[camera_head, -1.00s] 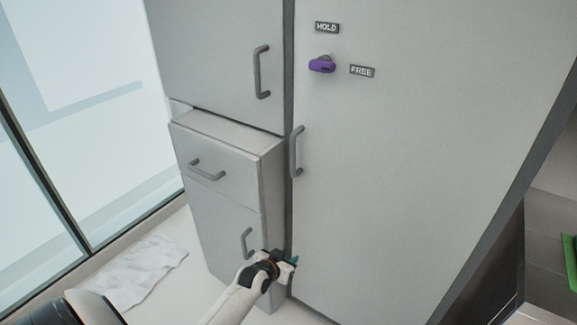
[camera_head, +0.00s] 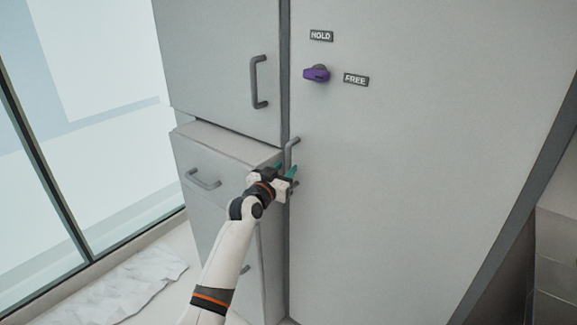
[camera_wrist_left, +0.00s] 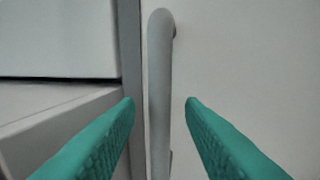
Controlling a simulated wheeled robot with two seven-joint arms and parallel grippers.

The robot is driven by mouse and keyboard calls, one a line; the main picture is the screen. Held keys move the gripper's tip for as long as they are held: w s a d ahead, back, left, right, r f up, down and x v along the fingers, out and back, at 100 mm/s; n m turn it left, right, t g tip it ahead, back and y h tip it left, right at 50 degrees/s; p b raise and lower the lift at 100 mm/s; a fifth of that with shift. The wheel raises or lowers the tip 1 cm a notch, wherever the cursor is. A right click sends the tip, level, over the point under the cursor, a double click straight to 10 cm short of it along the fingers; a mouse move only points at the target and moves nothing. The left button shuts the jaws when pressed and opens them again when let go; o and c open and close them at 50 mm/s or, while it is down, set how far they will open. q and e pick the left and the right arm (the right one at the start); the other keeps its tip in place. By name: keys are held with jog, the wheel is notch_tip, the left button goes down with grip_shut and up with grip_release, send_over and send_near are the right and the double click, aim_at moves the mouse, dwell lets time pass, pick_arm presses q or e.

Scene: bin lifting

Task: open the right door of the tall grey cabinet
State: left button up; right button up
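The right door (camera_head: 420,150) of the tall grey cabinet is a large flat panel and looks closed. Its vertical grey handle (camera_head: 292,150) is near the door's left edge. My left gripper (camera_head: 286,172) is at the lower part of this handle, partly hiding it. In the left wrist view, its two green fingers (camera_wrist_left: 160,105) are open, and the handle (camera_wrist_left: 159,80) stands upright between them with a gap on each side. A purple latch (camera_head: 317,73) sits higher on the door, between HOLD and FREE labels, pointing left. My right gripper is not in view.
The cabinet's upper left door (camera_head: 215,70) has its own handle (camera_head: 259,82). Below it a drawer unit (camera_head: 225,150) juts forward beside my left arm. A white cloth (camera_head: 125,285) lies on the floor at left, near a window.

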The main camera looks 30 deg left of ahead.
pick_arm(q)
jog(key=shift+w+a, duration=0.2)
jog(key=shift+w, duration=1.25)
grip_shut()
